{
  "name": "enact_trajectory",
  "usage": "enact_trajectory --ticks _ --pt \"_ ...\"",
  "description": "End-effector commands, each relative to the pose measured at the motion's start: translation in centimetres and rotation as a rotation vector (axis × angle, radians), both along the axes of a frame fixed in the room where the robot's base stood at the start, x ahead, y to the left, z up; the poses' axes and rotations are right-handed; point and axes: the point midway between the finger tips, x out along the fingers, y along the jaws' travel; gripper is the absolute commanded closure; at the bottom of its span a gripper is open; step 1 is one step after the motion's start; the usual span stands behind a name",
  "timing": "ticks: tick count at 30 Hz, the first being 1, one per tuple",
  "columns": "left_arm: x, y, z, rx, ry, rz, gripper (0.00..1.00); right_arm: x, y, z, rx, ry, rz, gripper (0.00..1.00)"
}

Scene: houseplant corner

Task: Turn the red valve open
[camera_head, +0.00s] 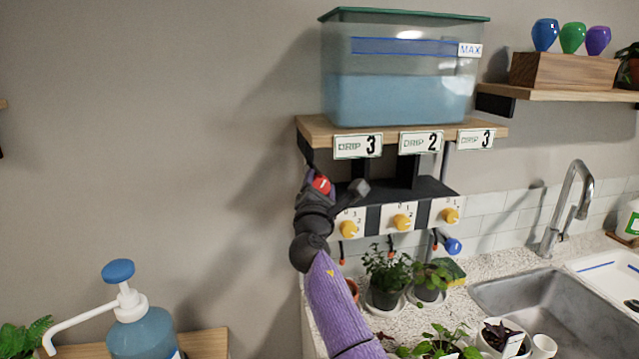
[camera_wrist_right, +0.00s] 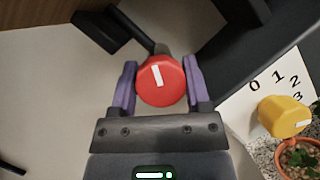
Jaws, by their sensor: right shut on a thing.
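The red valve (camera_wrist_right: 162,82) is a round red knob with a white bar mark, seen face-on in the wrist view. The mark stands nearly upright there, its top leaning slightly left. My right gripper (camera_wrist_right: 160,72) has one purple finger on each side of the knob and is shut on it. In the head view the red valve (camera_head: 321,185) shows small at the left end of the black rack, partly covered by my right gripper (camera_head: 318,190). My left gripper is not in view.
A water tank (camera_head: 400,95) stands on the wooden shelf (camera_head: 313,128) above, with drip labels (camera_head: 357,146). Several yellow knobs (camera_head: 402,222) sit right of the valve. Potted plants (camera_head: 385,270), a sink (camera_head: 550,300) and a pump bottle (camera_head: 145,330) are lower down.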

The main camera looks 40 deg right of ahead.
Motion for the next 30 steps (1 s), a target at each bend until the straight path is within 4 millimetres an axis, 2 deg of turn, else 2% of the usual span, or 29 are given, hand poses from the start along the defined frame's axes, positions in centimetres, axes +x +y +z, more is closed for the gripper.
enact_trajectory --ticks 17,30 --pt "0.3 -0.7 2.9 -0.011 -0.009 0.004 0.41 0.0 0.0 0.2 0.479 -0.261 -0.001 0.98" --pt "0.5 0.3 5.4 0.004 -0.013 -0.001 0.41 -0.1 -0.1 0.0 0.782 -0.427 -0.003 0.98"
